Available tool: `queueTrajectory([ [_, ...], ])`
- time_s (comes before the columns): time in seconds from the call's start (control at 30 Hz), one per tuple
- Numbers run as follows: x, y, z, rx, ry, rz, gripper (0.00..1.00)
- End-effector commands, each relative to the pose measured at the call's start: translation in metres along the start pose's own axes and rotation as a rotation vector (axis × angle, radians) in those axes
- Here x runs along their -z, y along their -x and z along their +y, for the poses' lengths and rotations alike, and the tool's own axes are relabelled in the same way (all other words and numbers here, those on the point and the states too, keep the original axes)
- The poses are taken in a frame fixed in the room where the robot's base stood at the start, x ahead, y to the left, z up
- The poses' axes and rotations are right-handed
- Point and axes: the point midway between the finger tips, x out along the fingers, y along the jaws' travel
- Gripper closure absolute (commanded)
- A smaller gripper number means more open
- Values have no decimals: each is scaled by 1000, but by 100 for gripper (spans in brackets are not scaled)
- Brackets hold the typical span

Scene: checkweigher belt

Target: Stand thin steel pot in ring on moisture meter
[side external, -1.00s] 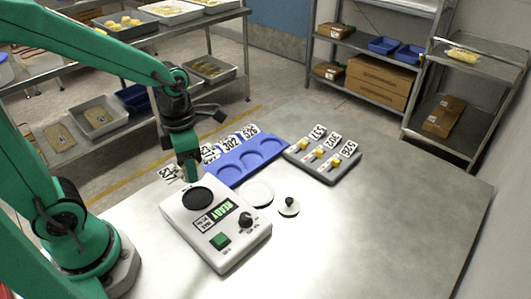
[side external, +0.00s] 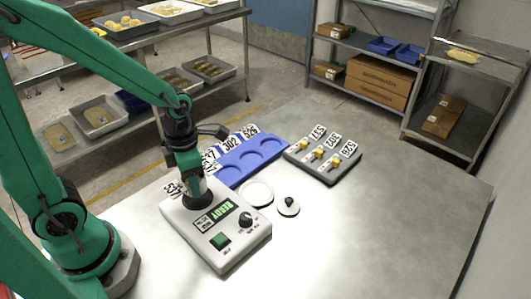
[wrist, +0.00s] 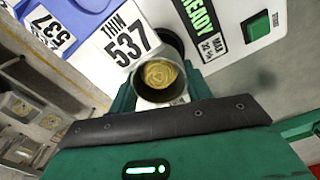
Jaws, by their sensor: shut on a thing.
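The thin steel pot (wrist: 160,78) is a small round cup with yellow contents, between my gripper's jaws in the wrist view. In the side view my gripper (side external: 192,187), shut on the pot, is at the far end of the white moisture meter (side external: 235,246). The gripper and pot cover most of the meter's dark ring. In the wrist view a dark curved part of the ring (wrist: 174,42) shows just beyond the pot. I cannot tell whether the pot touches the meter. The meter's green display reads READY (wrist: 196,14).
A blue rack (side external: 228,173) with round recesses stands behind. A white disc (side external: 257,194), a knobbed lid-like piece (side external: 289,206) and a grey tray with yellow-topped items (side external: 343,172) lie rightward. The right of the table is clear.

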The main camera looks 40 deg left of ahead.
Motion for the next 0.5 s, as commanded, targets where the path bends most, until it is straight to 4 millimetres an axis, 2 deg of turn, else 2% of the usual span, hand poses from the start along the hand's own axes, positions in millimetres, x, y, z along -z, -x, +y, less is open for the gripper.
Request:
queueTrajectory([
  [0.3,0,-26,0,1,0,4,77],
  [0.5,0,-33,0,0,0,1,77],
])
